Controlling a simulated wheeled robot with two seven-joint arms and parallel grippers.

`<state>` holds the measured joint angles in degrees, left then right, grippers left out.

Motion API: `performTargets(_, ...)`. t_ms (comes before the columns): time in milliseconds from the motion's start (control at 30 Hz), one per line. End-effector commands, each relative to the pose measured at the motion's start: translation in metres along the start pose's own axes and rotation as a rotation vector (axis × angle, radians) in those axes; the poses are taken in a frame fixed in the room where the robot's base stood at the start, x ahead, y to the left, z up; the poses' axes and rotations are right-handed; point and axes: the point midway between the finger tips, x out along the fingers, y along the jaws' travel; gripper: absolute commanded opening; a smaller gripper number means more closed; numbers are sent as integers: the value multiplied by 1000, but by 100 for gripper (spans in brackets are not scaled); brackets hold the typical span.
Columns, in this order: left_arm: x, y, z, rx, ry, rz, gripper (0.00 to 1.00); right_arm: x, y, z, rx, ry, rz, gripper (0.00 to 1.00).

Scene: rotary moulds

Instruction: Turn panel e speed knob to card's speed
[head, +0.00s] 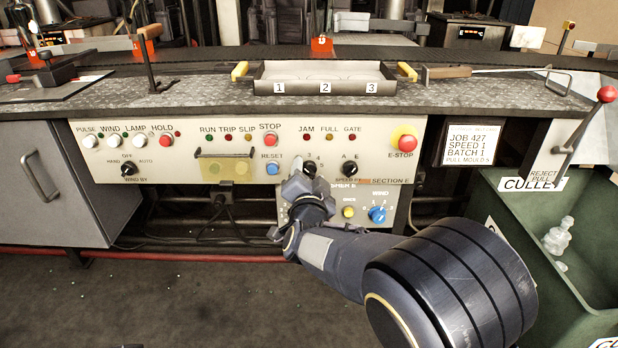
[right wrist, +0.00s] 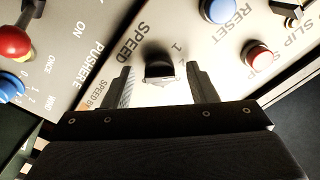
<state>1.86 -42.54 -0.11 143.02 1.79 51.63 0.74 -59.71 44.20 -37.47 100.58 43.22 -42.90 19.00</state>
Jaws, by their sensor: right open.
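The job card (head: 471,145) on the front reads JOB 427, SPEED 1, BATCH 1. The black speed knob (head: 309,168) is on the cream section E panel (head: 377,146), with numerals around it. My right gripper (head: 297,182) is in front of the panel and partly covers the knob's dial. In the right wrist view the knob (right wrist: 159,67) lies between the two fingers of my open right gripper (right wrist: 159,80), with a gap on each side. Which numeral the knob points to is not clear. My left gripper is out of view.
A blue reset button (head: 272,168), a second black knob (head: 350,168) and a red E-stop (head: 405,141) are close by. A lower box carries a blue wind knob (head: 377,214). A green cullet bin (head: 515,205) stands at the right.

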Motion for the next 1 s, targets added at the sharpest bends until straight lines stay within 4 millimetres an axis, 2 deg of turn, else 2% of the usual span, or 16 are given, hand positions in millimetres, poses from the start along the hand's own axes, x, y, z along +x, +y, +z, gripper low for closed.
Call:
performTargets(100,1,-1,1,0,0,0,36,6,1,0,-1,0,1,52)
performTargets(333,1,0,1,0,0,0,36,7,0,0,-1,-1,1,52)
performTargets(700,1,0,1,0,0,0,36,6,0,0,0,-2,1,7)
performTargets(1000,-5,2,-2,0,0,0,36,6,0,-1,-47,-3,2,7)
